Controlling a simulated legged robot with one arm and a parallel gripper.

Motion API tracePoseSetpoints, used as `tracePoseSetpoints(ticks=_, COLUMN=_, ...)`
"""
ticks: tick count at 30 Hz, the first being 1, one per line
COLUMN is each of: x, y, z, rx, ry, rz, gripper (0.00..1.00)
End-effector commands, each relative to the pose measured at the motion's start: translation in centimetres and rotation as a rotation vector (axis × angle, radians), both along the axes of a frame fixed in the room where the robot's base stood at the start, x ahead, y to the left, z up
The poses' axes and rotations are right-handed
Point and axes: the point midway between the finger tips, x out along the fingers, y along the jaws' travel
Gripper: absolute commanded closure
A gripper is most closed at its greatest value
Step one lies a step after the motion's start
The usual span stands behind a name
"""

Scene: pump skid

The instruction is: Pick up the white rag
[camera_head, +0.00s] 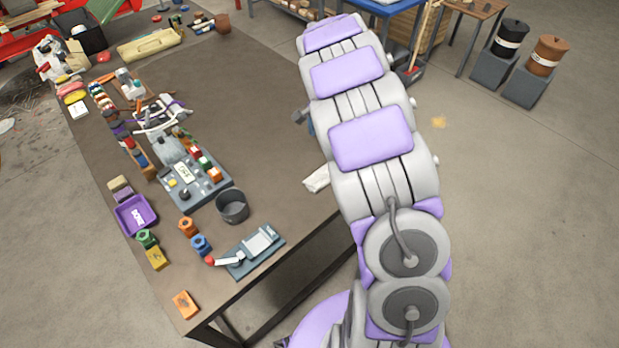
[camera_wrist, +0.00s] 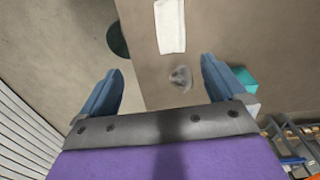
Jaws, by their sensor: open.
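The white rag (camera_head: 317,179) lies flat on the brown table near its right edge in the head view, just left of my arm. In the wrist view the white rag (camera_wrist: 170,26) is at the top centre, ahead of my gripper and cut off by the picture's top edge. My gripper (camera_wrist: 162,65) has its two blue fingers spread apart with nothing held between them. The rag is beyond the fingertips, apart from them. In the head view my arm hides most of my gripper.
The table (camera_head: 260,100) is bare behind the rag. A dark grey cup (camera_head: 232,206), a grey clamp-like device (camera_head: 250,250) and a purple tray (camera_head: 136,215) stand to the left. A small grey mark or object (camera_wrist: 180,78) and a teal block (camera_wrist: 240,78) show near the fingers.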

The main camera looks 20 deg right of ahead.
Motion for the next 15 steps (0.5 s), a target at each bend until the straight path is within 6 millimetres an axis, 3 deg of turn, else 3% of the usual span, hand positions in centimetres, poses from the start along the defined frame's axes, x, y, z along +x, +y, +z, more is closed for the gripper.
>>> tracePoseSetpoints(ticks=3, x=1.4, y=-1.1, z=-2.0, rx=0.019, ry=-0.008, rz=-0.042, gripper=0.02)
tracePoseSetpoints(ticks=9, x=2.1, y=-2.2, z=-3.2, rx=0.033, ry=-0.017, rz=-0.063, gripper=0.02)
tracePoseSetpoints(ticks=15, x=2.1, y=-1.5, z=-5.8, rx=0.027, ry=-0.013, rz=-0.061, gripper=0.02)
